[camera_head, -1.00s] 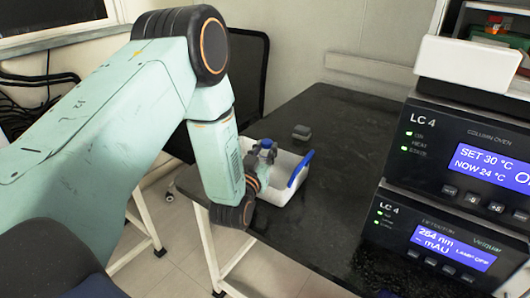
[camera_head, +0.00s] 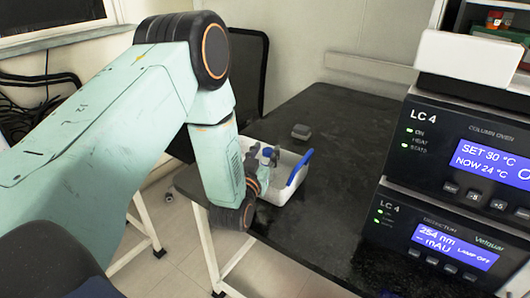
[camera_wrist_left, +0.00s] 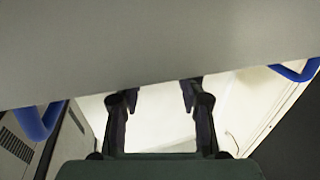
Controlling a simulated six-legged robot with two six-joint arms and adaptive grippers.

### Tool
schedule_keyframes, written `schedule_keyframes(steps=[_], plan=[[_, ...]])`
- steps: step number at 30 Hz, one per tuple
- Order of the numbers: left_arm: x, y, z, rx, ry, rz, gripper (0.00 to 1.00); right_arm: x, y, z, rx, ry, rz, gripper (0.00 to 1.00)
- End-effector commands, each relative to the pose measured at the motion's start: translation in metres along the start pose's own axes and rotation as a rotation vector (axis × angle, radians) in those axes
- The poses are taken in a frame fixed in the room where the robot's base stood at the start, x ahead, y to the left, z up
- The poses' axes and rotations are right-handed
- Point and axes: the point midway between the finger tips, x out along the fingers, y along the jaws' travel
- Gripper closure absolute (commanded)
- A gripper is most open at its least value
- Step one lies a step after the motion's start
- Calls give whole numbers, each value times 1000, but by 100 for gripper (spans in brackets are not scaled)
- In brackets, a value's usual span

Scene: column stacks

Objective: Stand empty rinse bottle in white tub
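The white tub (camera_head: 283,195) with a blue handle stands near the left edge of the dark bench. A small blue piece (camera_head: 267,152), which looks like the rinse bottle's cap, shows between the fingers in the head view. The bottle's body is hidden. My right gripper is not in view.
A small grey block (camera_head: 301,131) lies on the bench behind the tub. Two stacked LC 4 instruments (camera_head: 455,200) fill the right side. The dark bench top (camera_head: 345,130) between tub and instruments is clear. A black mesh chair (camera_head: 247,75) stands behind my left arm.

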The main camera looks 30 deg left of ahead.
Motion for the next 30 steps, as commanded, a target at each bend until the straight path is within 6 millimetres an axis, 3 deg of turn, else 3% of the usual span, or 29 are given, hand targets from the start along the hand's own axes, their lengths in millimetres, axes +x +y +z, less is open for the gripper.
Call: schedule_keyframes(steps=[11,17,30], plan=[[0,0,-1,0,0,0,51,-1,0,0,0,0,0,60],[-3,0,-15,0,-2,0,51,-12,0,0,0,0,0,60],[-94,0,-12,2,-4,1,51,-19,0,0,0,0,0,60]])
